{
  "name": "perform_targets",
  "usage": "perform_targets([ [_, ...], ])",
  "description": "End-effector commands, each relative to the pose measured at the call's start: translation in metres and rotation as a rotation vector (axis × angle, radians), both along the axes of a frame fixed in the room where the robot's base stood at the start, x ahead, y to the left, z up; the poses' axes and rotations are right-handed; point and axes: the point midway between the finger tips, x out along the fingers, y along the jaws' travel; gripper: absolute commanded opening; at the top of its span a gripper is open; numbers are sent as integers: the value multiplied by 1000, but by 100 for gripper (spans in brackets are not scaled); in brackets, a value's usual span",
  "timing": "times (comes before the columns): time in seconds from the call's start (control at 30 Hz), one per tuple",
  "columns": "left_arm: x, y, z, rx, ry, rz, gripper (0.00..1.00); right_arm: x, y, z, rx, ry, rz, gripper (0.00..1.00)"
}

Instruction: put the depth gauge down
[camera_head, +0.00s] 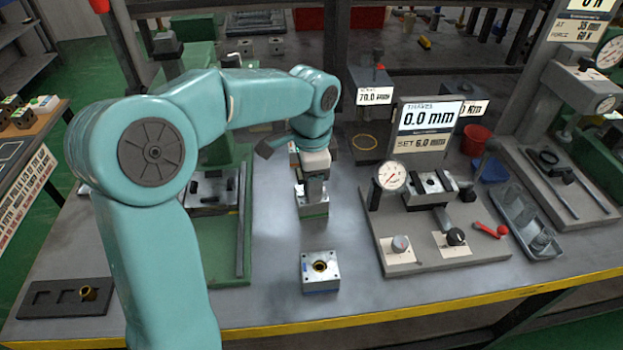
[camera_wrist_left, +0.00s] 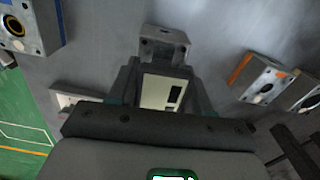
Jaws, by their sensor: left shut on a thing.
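My left gripper (camera_head: 313,182) points down over the middle of the bench. It is shut on the depth gauge (camera_wrist_left: 161,92), a grey body with a pale face and dark display, seen between the fingers in the wrist view. In the head view the arm and gripper hide most of the gauge. A small metal block (camera_head: 313,207) shows directly below the gripper; a grey block (camera_wrist_left: 163,45) shows just beyond the gauge in the wrist view. I cannot tell whether gauge and block touch. My right gripper is not in view.
A metal block with a brass-ringed bore (camera_head: 320,271) stands in front. A fixture plate with a dial (camera_head: 390,177) and "0.0 mm" sign (camera_head: 430,117) is at right. A green plate (camera_head: 222,250) lies left, a dark tray (camera_head: 62,299) at front left. Bare bench surrounds the front block.

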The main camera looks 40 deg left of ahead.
Motion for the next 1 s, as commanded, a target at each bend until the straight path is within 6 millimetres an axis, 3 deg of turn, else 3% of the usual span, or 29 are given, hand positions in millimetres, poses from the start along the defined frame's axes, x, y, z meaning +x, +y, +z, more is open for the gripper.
perform_targets([
  [0.03,0,0,-2,0,0,0,8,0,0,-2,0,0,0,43],
  [0.07,0,0,-1,0,0,0,59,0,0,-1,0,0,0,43],
  [0.1,0,0,-1,0,0,0,72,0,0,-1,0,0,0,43],
  [0.13,0,0,-1,0,0,0,74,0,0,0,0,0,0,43],
  [0.47,0,0,5,0,0,0,74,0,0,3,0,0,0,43],
  [0.57,1,0,18,1,-3,0,74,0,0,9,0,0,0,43],
  [0.8,1,0,76,0,-5,0,74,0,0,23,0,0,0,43],
  [1.0,1,0,114,1,-3,0,74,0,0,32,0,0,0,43],
])
